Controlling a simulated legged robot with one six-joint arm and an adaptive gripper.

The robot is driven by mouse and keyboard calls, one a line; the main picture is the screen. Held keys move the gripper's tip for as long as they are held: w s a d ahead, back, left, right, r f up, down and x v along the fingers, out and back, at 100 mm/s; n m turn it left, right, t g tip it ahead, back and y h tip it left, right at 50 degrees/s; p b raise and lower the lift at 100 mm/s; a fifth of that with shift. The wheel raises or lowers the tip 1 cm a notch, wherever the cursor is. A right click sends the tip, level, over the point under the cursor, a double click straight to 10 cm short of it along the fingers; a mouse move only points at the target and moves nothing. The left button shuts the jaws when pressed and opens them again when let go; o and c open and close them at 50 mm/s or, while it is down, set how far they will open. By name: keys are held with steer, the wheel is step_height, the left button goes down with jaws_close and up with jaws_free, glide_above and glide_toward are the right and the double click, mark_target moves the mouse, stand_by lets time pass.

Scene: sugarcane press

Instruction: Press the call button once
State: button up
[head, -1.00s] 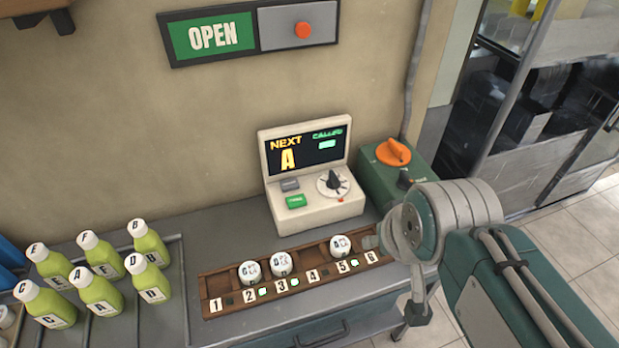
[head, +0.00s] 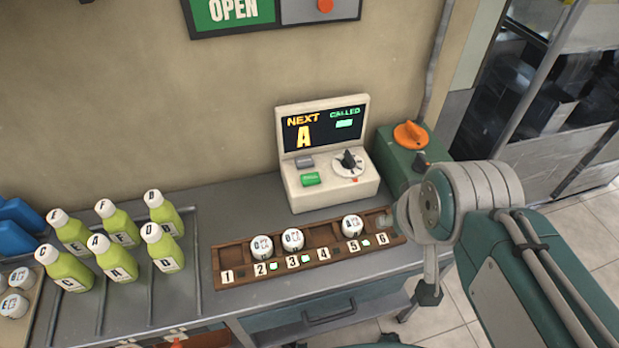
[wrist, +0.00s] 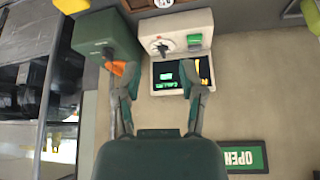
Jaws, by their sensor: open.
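The call button is the green button (head: 310,179) on the front of a cream console (head: 330,190). It also shows in the wrist view (wrist: 195,41), which is upside down. The console screen (head: 323,127) reads NEXT A, with a green dash under CALLED. A grey button (head: 304,162) and a black dial (head: 348,162) sit near the green button. My gripper (wrist: 157,75) is open and empty in the wrist view, its fingers apart in front of the console screen. No contact with the button shows. In the head view my arm shows at the right, and the fingers cannot be made out.
A green box with an orange knob (head: 409,134) stands right of the console. A numbered wooden rack (head: 238,275) with white round pieces lies in front. Several green bottles (head: 115,262) stand left. An OPEN sign (head: 234,12) hangs above. Grey counter is clear left of the console.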

jaws_close()
stand_by(1.0)
